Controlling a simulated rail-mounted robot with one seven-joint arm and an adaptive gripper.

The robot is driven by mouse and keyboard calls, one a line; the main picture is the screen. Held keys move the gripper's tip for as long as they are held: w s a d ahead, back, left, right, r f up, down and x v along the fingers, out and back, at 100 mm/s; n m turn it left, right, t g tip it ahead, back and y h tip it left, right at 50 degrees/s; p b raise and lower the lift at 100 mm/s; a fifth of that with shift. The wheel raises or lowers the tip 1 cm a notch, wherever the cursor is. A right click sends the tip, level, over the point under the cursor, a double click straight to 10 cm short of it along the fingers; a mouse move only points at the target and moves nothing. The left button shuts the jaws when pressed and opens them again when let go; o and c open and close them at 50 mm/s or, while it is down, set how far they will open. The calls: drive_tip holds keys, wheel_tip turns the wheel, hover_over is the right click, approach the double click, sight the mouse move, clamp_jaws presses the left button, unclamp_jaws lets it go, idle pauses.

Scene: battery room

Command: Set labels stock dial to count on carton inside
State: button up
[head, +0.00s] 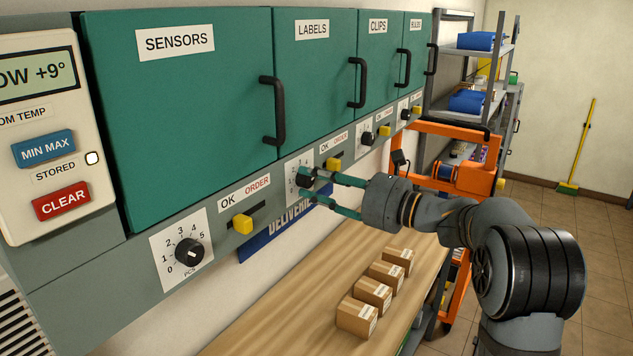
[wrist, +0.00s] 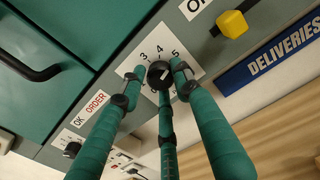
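The labels cabinet (head: 314,75) is shut, so any carton inside is hidden. The labels dial is a black knob (wrist: 159,75) on a white scale plate (head: 295,177) below that door. In the wrist view, the numbers 3, 4 and 5 show beside it. I cannot tell which number its mark points to. My gripper (head: 308,188) has teal fingers and is at this dial. In the wrist view, my gripper (wrist: 157,83) has spread fingers on either side of the knob, with another below it. I cannot tell whether any fingertip touches it.
The sensors cabinet (head: 200,110) is shut; its dial (head: 189,251) and yellow slider (head: 242,223) are to the left. Several small cartons (head: 358,317) line the wooden bench (head: 270,325) below. An orange frame (head: 465,180) and shelving (head: 470,45) stand behind my arm.

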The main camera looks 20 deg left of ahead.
drive_tip(key=c, duration=0.6)
drive_tip(key=shift+c, duration=0.3)
drive_tip(key=shift+r+m+p, duration=0.15)
drive_tip(key=shift+m+p, duration=0.3)
drive_tip(key=shift+m, duration=0.15)
drive_tip(key=o, duration=1.1)
drive_tip(key=shift+o, duration=0.2)
drive_tip(key=v, duration=1.2)
